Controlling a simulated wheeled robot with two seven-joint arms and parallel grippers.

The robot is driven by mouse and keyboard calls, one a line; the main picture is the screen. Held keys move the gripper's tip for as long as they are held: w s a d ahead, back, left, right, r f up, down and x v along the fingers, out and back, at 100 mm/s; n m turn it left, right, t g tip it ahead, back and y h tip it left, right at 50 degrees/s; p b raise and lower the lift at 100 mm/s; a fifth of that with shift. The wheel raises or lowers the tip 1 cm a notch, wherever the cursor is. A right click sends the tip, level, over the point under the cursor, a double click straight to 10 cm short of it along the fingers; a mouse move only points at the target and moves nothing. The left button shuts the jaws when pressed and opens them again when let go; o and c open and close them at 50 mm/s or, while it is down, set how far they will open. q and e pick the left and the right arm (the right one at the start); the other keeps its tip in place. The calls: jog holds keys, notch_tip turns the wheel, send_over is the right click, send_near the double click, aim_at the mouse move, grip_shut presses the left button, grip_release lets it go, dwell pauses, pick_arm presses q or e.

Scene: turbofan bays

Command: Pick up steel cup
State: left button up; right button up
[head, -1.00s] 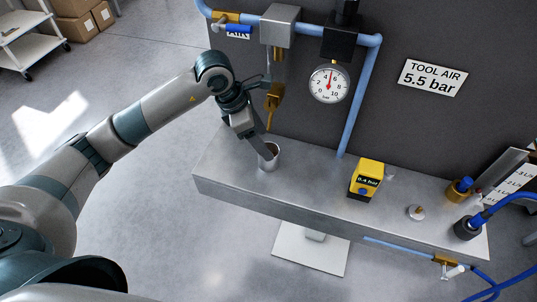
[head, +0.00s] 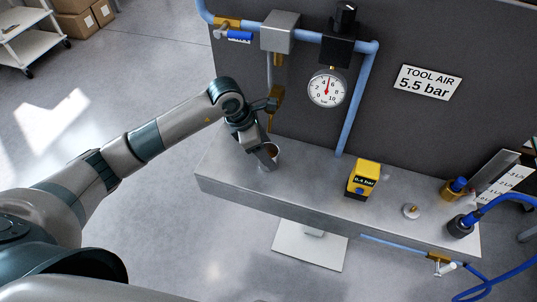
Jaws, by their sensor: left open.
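The steel cup (head: 274,157) stands upright on the left part of a grey metal shelf, with something brownish inside it. My left gripper (head: 268,162) is open and points down at the cup. Its fingers overlap the cup's left side in the head view and hide part of it. I cannot tell whether a finger is inside the rim or only in front of it. My right gripper is not in view.
A yellow gauge (head: 364,178) reading 0.4 bar stands mid-shelf. A small white disc fitting (head: 411,211) and a blue hose (head: 500,206) are to the right. A brass-fitted pipe (head: 274,100) hangs close behind my gripper. The shelf between cup and yellow gauge is clear.

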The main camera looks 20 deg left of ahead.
pick_arm(q)
jog(key=shift+d+f, duration=0.2)
jog(key=shift+f, duration=0.3)
jog(key=shift+w, duration=0.1)
jog(key=c, duration=1.3)
jog(key=shift+r, duration=0.1)
